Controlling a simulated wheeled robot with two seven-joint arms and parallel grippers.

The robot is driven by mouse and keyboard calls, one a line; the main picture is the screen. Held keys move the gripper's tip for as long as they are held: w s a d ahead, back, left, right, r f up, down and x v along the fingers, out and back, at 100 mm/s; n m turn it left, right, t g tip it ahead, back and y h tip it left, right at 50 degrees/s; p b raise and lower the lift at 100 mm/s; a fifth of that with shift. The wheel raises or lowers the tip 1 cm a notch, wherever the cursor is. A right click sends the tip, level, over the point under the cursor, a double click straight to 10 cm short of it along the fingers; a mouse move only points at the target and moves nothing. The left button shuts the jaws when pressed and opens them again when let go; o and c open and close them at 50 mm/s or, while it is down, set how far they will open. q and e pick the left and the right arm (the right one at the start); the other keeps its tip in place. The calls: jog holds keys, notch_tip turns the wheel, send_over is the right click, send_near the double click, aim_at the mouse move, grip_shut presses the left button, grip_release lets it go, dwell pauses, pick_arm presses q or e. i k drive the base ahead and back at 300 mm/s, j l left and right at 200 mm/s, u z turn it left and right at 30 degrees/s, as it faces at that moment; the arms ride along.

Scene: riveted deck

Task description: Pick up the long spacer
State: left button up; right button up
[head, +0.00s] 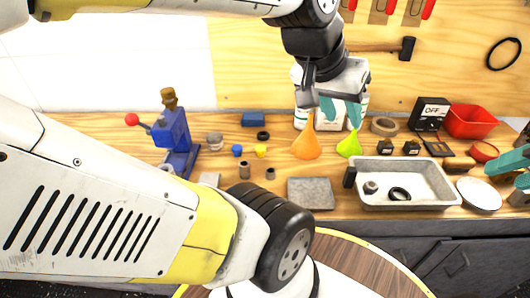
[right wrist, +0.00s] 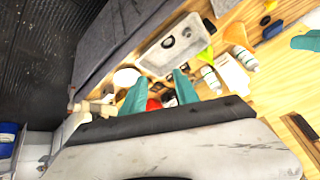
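Two small dark cylinders stand on the wooden bench in the head view, a slightly taller left one (head: 245,169) and a shorter right one (head: 270,173). The taller one looks like the long spacer, but I cannot be sure at this size. My left gripper (head: 341,110), teal-tipped, hangs above the back of the bench, right of the cylinders, with its fingertips apart and nothing visible between them. My right gripper (head: 510,171) is at the right edge, far from the cylinders. The right wrist view shows its teal fingers (right wrist: 160,96) spread apart and empty.
An orange funnel (head: 306,144) and a green funnel (head: 349,145) stand beneath my left gripper. A grey metal tray (head: 430,204) holds rings. A blue press (head: 176,136) stands left of the cylinders. A grey plate (head: 311,193) lies right of them. My arm link covers the front left.

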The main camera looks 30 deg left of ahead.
aim_at(244, 165)
jog(key=j+u, duration=0.15)
jog(key=u, duration=1.4)
jog(key=k+j, duration=0.15)
jog(key=j, duration=0.25)
jog(key=k+j, duration=0.1)
jog(key=j, duration=0.25)
jog(key=u, duration=0.05)
